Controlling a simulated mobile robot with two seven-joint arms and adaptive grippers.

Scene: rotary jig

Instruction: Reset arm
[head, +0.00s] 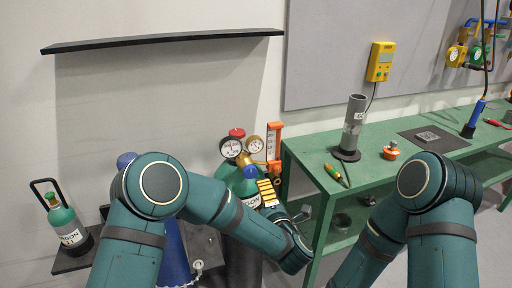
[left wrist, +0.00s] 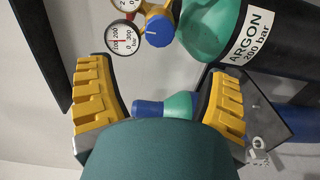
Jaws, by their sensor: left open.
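My left arm comes in from the left in the head view, and its wrist bends back up beside the gas cylinders. My left gripper (head: 268,193) shows there by its yellow finger pads, close to the green shoulder of the argon cylinder (head: 245,187). In the left wrist view my left gripper (left wrist: 162,75) has its two yellow pads wide apart, with nothing held between them. A blue-capped green cylinder (left wrist: 165,106) shows in the gap behind. My right arm is bent over the bench front on the right; its gripper is not in view.
Two pressure gauges (head: 231,147) and an orange flowmeter (head: 273,145) stand close beyond the left gripper. The green bench (head: 300,153) carries a grey tube (head: 353,125), a screwdriver (head: 336,173) and an orange-based part (head: 390,151). A small green cylinder (head: 64,222) stands far left.

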